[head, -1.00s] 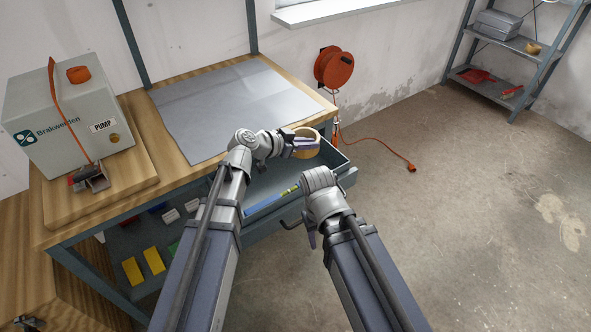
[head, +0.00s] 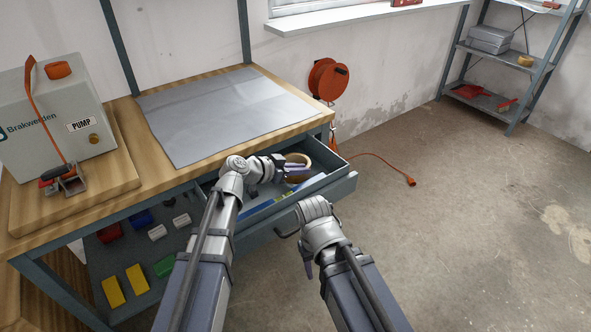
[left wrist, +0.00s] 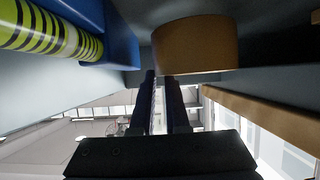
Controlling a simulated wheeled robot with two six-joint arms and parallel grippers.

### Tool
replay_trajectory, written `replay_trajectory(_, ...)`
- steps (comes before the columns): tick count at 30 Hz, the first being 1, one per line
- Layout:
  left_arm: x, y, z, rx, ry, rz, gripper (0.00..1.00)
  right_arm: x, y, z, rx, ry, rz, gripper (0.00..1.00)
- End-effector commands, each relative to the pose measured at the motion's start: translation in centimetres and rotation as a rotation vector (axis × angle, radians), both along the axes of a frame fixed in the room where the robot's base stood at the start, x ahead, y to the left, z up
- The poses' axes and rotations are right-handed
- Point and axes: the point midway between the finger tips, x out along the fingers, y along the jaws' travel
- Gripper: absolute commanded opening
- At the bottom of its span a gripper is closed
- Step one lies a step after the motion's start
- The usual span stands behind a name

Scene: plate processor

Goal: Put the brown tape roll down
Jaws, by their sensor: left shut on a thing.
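The brown tape roll (head: 303,159) is at the far right part of the open drawer (head: 330,190), within its walls. My left gripper (head: 296,172) reaches over the drawer and is shut on the roll's wall. In the left wrist view the roll (left wrist: 195,45) is at the fingertips (left wrist: 160,76), which are close together. I cannot tell whether the roll touches the drawer floor.
A striped yellow-green thing (left wrist: 45,35) and a blue thing (left wrist: 120,45) lie in the drawer near the roll. The workbench (head: 290,130) is above, with a grey mat (head: 215,115) and a pump box (head: 55,120). An orange cable reel (head: 326,79) hangs behind.

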Motion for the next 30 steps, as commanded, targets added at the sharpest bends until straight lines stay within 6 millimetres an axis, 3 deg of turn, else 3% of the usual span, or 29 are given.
replay_trajectory(3, 2.2, 1.4, 0.0, -0.002, 0.001, 0.004, 0.0, 0.0, 0.0, 0.0, 0.0, 0.0, 0.0, 0.5)
replay_trajectory(6, 1.8, 1.3, -1.4, -0.001, 0.0, 0.0, 0.0, 0.0, 0.0, -1.4, -0.002, -0.001, 0.0, 0.5)
replay_trajectory(17, 1.8, 1.2, -1.4, -0.001, 0.0, 0.0, 0.0, 0.0, 0.0, -1.5, -0.002, -0.001, 0.001, 0.5)
replay_trajectory(18, 1.8, 1.2, -1.5, -0.001, 0.001, 0.0, 0.14, 0.0, 0.0, -1.5, -0.003, -0.001, 0.001, 0.5)
replay_trajectory(25, 1.8, 1.2, -1.4, -0.001, 0.001, 0.0, 0.4, 0.0, 0.0, -1.4, -0.003, -0.001, 0.001, 0.5)
replay_trajectory(30, 1.8, 1.2, -1.4, -0.001, 0.001, 0.0, 0.43, 0.0, 0.0, -1.4, -0.003, -0.001, 0.001, 0.5)
